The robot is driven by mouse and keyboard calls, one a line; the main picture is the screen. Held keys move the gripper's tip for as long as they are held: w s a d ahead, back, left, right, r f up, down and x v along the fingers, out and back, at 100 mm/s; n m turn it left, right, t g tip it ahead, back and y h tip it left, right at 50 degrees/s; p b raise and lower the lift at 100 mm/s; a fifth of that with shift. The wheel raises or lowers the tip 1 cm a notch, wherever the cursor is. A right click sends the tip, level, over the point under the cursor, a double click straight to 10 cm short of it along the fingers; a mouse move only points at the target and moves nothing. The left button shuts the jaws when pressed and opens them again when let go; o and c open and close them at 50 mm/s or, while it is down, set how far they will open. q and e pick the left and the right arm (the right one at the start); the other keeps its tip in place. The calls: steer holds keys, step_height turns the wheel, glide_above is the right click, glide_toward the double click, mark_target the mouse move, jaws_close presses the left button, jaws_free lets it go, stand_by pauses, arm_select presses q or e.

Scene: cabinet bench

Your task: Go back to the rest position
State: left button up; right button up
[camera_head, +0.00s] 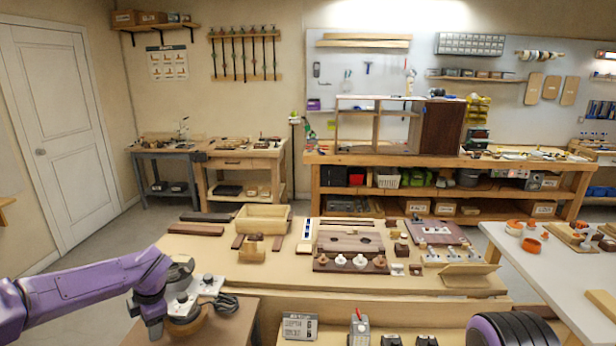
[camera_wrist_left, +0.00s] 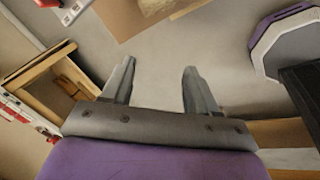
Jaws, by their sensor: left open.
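My left arm (camera_head: 85,287) is purple and reaches in from the left edge of the head view. It bends down beside a small brown side table, and its gripper end (camera_head: 155,328) is low there, with the fingers hard to make out. In the left wrist view, the two grey fingers of the left gripper (camera_wrist_left: 158,70) stand apart with nothing between them, above grey floor. A dark rounded part with purple, likely of my right arm, shows at the bottom right of the head view. My right gripper is not in view.
The wooden bench (camera_head: 400,283) in front holds a wooden tray (camera_head: 262,222), a dark board with white knobs (camera_head: 350,243) and several small parts. The side table (camera_head: 235,327) carries a grey device with a cable. A white table (camera_head: 540,275) stands at right. Grey floor (camera_head: 110,262) is clear at left.

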arm_select(q)
steer(key=s+d+f+m+t+y+b, duration=0.1)
steer(key=s+d+f+m+t+b, duration=0.1)
steer(key=s+d+f+m, duration=0.35)
steer(key=s+d+f+m+t+b, duration=0.1)
steer(key=s+d+f+m+b, duration=0.15)
steer(key=s+f, duration=0.55)
steer(key=s+d+f+m+t+y+b, duration=0.1)
steer(key=s+d+f+m+t+b, duration=0.2)
steer(key=f, duration=0.7)
steer(key=s+a+f+m+g+h+b, duration=0.1)
steer(key=s+f+m, duration=0.3)
steer(key=s, duration=0.7)
steer(key=s+a+f+m+g+b, duration=0.1)
steer(key=s+f+m, duration=0.4)
steer(key=s, duration=0.6)
steer(key=shift+s+a+f+g+h+b, duration=0.3)
steer(key=shift+s+g+h+b, duration=0.1)
steer(key=shift+g+b, duration=0.65)
